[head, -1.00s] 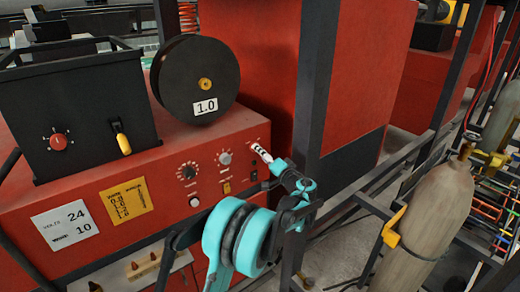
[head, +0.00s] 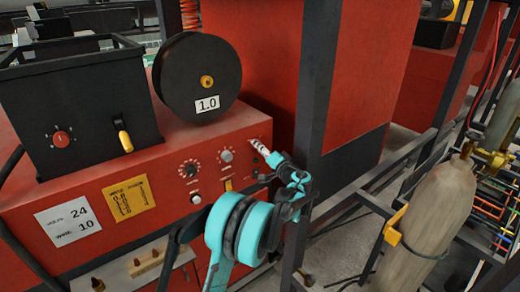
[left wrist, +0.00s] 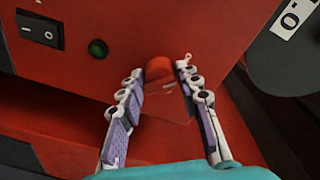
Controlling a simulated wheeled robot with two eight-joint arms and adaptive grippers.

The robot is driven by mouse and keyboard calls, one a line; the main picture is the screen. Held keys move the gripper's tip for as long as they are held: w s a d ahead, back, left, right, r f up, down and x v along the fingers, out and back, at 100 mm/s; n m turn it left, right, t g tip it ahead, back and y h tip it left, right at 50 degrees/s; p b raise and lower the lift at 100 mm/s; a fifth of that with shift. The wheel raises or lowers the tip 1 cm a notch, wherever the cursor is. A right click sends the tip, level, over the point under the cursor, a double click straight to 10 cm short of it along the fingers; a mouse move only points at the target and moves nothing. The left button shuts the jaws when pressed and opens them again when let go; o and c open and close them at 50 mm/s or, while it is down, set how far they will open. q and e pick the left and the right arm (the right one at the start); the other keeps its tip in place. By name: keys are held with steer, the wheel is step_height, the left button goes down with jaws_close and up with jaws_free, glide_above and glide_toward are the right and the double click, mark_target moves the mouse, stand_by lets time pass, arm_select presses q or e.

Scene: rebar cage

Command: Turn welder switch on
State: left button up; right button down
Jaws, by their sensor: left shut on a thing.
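The red welder (head: 300,70) has a front panel with dials, small switches and labels. My left gripper (head: 256,146) reaches the right end of this panel in the head view, its fingertips at the red surface. In the left wrist view the fingers (left wrist: 164,76) are shut on a red knob (left wrist: 159,67), one finger on each side. A black rocker switch (left wrist: 39,30) with white marks and a green round button (left wrist: 97,48) are left of the knob in that view. The fingertips hide part of the panel in the head view. My right gripper is not in view.
A black wire spool (head: 197,80) marked 1.0 and a black box (head: 75,110) stand on the welder. A dark upright post (head: 315,90) is close to the right of my left arm. A gas cylinder (head: 437,220) stands at the right.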

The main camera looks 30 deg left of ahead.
arm_select(q)
steer(key=shift+m, duration=0.3)
steer(key=m+b, duration=0.1)
steer(key=m, duration=0.1)
steer(key=shift+m+b, duration=0.4)
steer(key=m+b, duration=0.1)
steer(key=m, duration=0.3)
steer(key=m+g+b, duration=0.1)
steer(key=m, duration=0.4)
steer(key=shift+w+r+b, duration=0.1)
steer(key=shift+r+b, duration=0.1)
steer(key=shift+b, duration=0.2)
steer(key=shift+r+m+g+b, duration=0.1)
steer(key=shift+m+g+b, duration=0.3)
steer(key=shift+m, duration=1.7)
steer(key=o, duration=1.1)
steer(key=shift+w, duration=0.1)
steer(key=shift+o, duration=0.2)
